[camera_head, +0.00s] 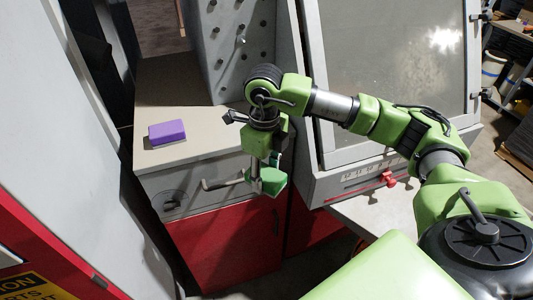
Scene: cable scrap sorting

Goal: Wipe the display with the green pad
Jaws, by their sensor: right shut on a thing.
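My right gripper (259,183) hangs in front of the counter's front edge. It is shut on the green pad (274,181), a small teal-green block, partly hidden by the fingers. The display (395,65) appears to be the large grey, dusty-looking panel in a light frame at the upper right, with a bright glare spot near its top right. The pad is left of and below this panel, apart from it. My left gripper is not in view.
A purple block (167,131) lies on the beige counter top (180,90). A red cabinet (225,245) is below. Shelves with items are at far right.

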